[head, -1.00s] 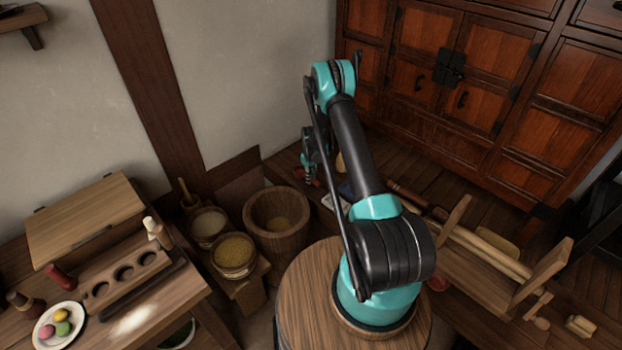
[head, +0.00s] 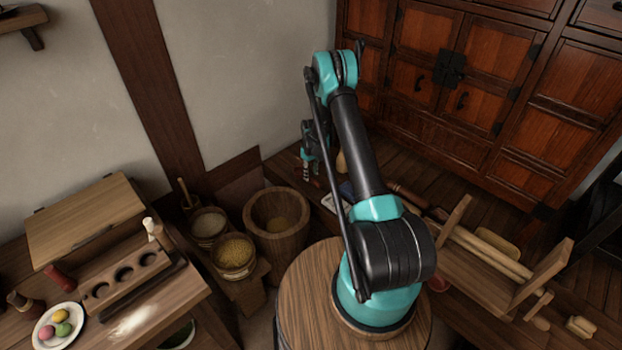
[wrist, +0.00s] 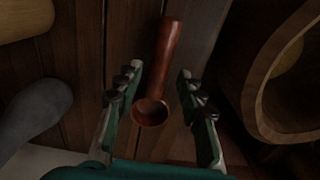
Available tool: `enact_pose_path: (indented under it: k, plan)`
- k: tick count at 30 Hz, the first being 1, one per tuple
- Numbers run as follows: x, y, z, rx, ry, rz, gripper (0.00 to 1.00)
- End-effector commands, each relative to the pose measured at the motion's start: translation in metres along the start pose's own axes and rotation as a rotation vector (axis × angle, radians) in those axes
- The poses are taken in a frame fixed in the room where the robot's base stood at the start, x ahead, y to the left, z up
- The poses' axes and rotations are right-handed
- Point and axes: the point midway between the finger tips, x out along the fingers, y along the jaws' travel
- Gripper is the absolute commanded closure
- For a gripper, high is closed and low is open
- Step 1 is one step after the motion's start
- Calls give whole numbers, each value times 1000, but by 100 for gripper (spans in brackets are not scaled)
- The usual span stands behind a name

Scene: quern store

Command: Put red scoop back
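The red scoop (wrist: 168,55) lies on dark wooden boards in the wrist view. Its round bowl is at the near end and its handle points away. My gripper (wrist: 158,77) is open, one finger on each side of the scoop, with visible gaps to both. I cannot tell how high the fingers are above the scoop.
A wooden tub (head: 253,213) stands close beside my gripper; its rim (wrist: 262,90) fills the wrist view's right side. A grey rounded object (wrist: 35,110) lies at left. Two grain containers (head: 232,252) stand left of the tub. A cabinet (head: 455,75) stands behind.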

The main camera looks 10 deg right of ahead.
Motion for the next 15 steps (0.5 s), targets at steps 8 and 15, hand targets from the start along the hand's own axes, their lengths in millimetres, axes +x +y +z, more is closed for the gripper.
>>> enact_pose_path:
  k: [8,15]
  plan:
    - [-54,0,0,0,0,0,62]
    - [-80,0,0,0,0,0,62]
